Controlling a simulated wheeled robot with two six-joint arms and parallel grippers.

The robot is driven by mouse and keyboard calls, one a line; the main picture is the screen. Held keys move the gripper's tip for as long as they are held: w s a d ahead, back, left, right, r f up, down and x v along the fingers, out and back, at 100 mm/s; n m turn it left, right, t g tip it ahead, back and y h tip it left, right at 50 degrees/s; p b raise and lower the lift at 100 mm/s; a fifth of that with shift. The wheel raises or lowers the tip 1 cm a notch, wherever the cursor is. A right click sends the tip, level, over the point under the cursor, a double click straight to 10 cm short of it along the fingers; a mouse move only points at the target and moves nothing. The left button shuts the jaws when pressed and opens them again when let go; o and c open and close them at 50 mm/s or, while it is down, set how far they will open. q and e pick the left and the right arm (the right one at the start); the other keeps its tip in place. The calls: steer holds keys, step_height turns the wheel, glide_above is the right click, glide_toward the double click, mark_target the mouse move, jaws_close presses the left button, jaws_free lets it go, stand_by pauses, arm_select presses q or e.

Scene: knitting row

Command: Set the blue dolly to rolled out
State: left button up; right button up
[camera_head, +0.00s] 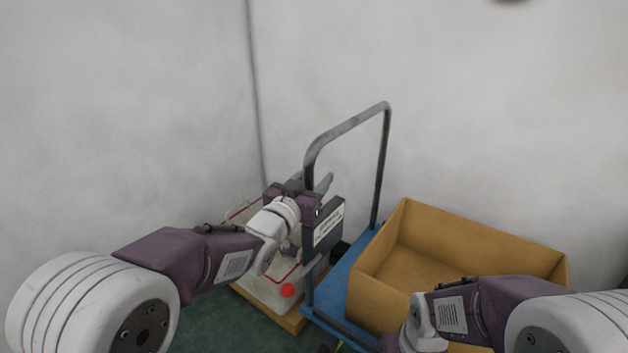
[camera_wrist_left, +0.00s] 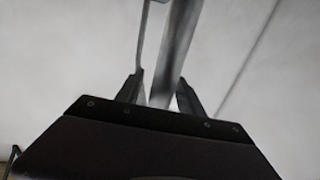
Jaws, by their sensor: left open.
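The blue dolly (camera_head: 357,260) stands on the floor right of centre in the head view, with a tall grey push handle (camera_head: 383,150) rising from it. My left gripper (camera_head: 322,186) is at the near left post of the handle, about halfway up. In the left wrist view, its open fingers (camera_wrist_left: 160,92) stand on either side of a grey handle bar (camera_wrist_left: 176,50). I cannot tell whether either finger touches the bar. My right arm reaches in at lower right, in front of the dolly; its gripper is not in view.
An open cardboard box (camera_head: 535,258) sits on the dolly. Left of the dolly, a pale crate with red trim (camera_head: 265,283) stands on a wooden base, partly hidden by my left arm. Grey walls (camera_head: 150,110) close in behind; some green floor (camera_head: 205,325) is bare at lower left.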

arm_select(q)
jaws_close()
stand_by(1.3)
